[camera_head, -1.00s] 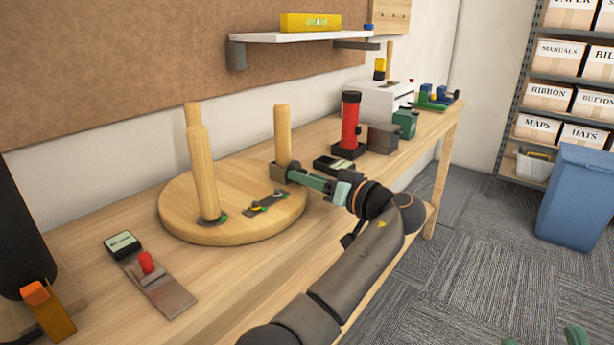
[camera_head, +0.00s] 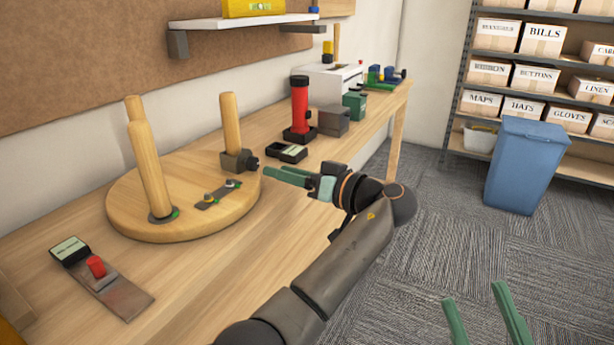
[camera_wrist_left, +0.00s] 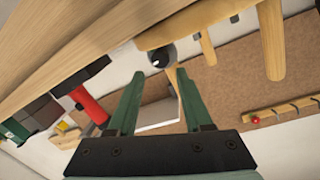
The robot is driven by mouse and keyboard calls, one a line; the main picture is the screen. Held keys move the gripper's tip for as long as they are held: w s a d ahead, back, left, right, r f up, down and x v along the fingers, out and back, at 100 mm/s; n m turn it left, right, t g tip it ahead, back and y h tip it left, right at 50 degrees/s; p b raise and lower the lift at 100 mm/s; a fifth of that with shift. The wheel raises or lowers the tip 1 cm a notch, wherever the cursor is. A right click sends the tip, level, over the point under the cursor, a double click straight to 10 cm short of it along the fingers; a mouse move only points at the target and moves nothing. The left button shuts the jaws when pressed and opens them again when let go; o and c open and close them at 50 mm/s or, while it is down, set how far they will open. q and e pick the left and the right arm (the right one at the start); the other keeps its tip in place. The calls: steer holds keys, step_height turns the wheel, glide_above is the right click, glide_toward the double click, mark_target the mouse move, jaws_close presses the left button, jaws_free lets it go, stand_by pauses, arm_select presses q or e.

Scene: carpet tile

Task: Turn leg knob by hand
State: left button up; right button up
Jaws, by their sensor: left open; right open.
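A round wooden top (camera_head: 125,222) lies on the workbench with several upright wooden legs. The leg (camera_head: 231,122) nearest my left gripper stands in a grey bracket (camera_head: 236,160) with a small dark knob (camera_head: 253,163) on its right side. The knob also shows in the left wrist view (camera_wrist_left: 163,56), just beyond the fingertips. My left gripper (camera_head: 272,172) is open, its green fingers pointing at the knob with a small gap, touching nothing visible. Its spread fingers also fill the left wrist view (camera_wrist_left: 160,75). My right gripper (camera_head: 473,291) is open and empty at the bottom right, over the carpet.
A metal plate with a red knob (camera_head: 97,266) lies front left on the bench. A black tray (camera_head: 287,153), a red cylinder (camera_head: 299,104) and a grey block (camera_head: 333,120) stand further back. A shelf (camera_head: 240,22) hangs above. A blue bin (camera_head: 525,165) stands on the carpet.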

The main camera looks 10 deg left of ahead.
arm_select(q)
steer(key=shift+v, duration=3)
arm_select(e)
steer(key=shift+w+d+f+m+h, duration=0.1)
steer(key=shift+w+f+m+h, duration=0.8)
steer(key=shift+f+h, duration=0.2)
